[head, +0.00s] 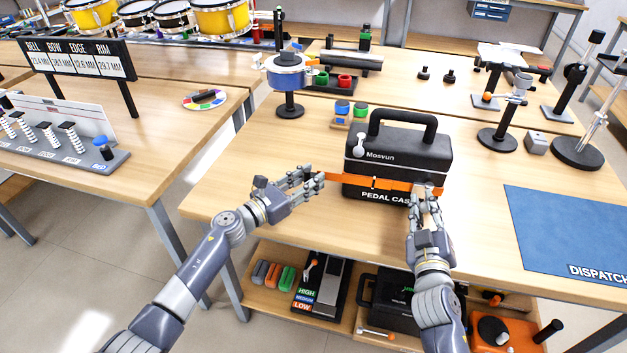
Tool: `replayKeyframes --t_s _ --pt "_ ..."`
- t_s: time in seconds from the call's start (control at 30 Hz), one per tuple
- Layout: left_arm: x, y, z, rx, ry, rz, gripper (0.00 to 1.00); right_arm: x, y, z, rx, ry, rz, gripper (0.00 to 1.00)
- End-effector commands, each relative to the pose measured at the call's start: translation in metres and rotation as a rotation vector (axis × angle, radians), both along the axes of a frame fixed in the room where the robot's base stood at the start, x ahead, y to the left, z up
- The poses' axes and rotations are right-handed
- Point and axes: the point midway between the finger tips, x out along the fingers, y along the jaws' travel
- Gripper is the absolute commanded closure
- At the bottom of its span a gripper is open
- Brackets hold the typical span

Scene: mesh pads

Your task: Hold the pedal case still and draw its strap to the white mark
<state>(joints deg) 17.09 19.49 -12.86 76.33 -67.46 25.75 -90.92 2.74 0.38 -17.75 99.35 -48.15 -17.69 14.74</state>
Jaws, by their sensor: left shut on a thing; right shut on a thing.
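The black pedal case (385,150) stands upright on the wooden table, with its handle on top. An orange strap (385,184) runs across its front, and an orange end reaches out past the case's left side. My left gripper (318,181) is shut on that strap end, just left of the case. My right gripper (428,194) is shut at the lower right front of the case; its fingers cover that corner and the strap there. It appears to grip the case, though the contact is hidden. I cannot clearly make out the white mark.
A blue dispatch mat (575,232) lies to the right with clear wood before it. Stands and a small grey block (535,143) are at the back right. Red and green cups (345,80) and a blue-topped stand (288,78) are behind. A shelf below holds boxes.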

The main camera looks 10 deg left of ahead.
Motion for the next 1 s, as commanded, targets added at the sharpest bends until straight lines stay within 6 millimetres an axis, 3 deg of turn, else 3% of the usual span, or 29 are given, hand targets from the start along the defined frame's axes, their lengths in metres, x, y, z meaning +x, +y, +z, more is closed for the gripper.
replayKeyframes --t_s 0.03,0.1,0.53,1.0 --pt "0.001 0.002 -0.001 -0.001 0.002 0.006 0.65 -0.001 -0.002 -0.008 -0.002 0.016 -0.005 1.0" --pt "0.001 0.002 -0.001 0.0 0.001 0.006 0.5 -0.001 -0.002 -0.008 -0.002 0.016 -0.005 1.0" --pt "-0.005 0.004 -0.001 0.001 0.0 0.003 0.5 -0.001 -0.001 -0.008 -0.003 0.016 -0.003 1.0" --pt "-0.077 0.05 -0.001 0.001 0.002 0.004 0.5 -0.001 -0.001 -0.008 -0.002 0.016 -0.003 1.0"
